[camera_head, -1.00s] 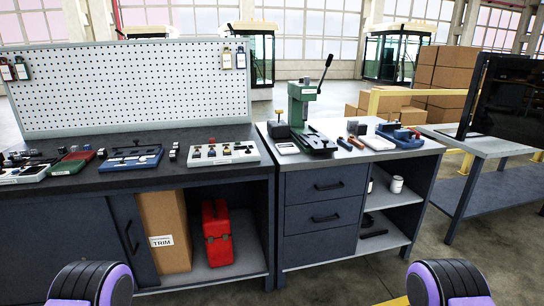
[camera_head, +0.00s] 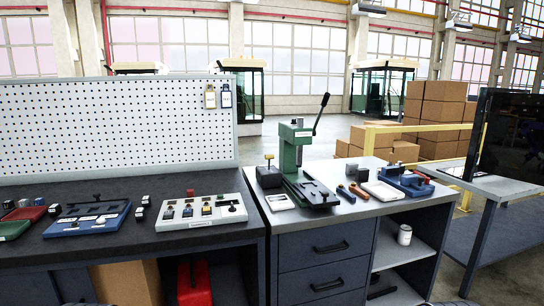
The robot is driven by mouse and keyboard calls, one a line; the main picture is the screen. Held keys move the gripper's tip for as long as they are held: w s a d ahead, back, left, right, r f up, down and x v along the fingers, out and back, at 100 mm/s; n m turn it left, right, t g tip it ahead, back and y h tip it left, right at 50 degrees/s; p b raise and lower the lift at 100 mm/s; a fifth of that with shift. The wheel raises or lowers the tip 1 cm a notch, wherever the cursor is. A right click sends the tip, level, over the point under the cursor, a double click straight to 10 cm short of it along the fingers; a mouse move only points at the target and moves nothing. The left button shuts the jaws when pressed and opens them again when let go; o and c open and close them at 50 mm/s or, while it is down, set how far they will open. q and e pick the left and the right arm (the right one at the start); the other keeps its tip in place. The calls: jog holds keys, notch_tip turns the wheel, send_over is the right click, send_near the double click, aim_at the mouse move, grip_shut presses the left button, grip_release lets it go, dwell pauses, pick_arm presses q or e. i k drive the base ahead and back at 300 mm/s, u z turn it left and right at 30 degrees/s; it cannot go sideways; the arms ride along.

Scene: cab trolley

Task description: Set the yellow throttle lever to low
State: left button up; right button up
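A white panel (camera_head: 202,212) with several small levers and knobs lies on the dark workbench, left of centre. Its controls are small: one has a red-brown top (camera_head: 207,209), one a dark ball end at the right. I cannot clearly tell a yellow lever or its setting there. A yellow-topped stem (camera_head: 269,157) stands on a dark box (camera_head: 269,177) beside the green press on the right bench; I cannot tell whether it is the throttle lever. Neither gripper is in view; only slivers of my arms show at the bottom edge.
A blue panel (camera_head: 88,219) lies left of the white panel. The green press (camera_head: 292,150) with a raised black handle stands on the grey bench (camera_head: 345,209). A pegboard (camera_head: 110,125) backs the dark bench (camera_head: 140,230). A dark screen (camera_head: 512,135) stands far right.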

aim_at(269, 158)
jog(key=k, duration=0.55)
jog(key=z, duration=0.85)
jog(key=i, duration=1.4)
jog(key=u, duration=0.5)
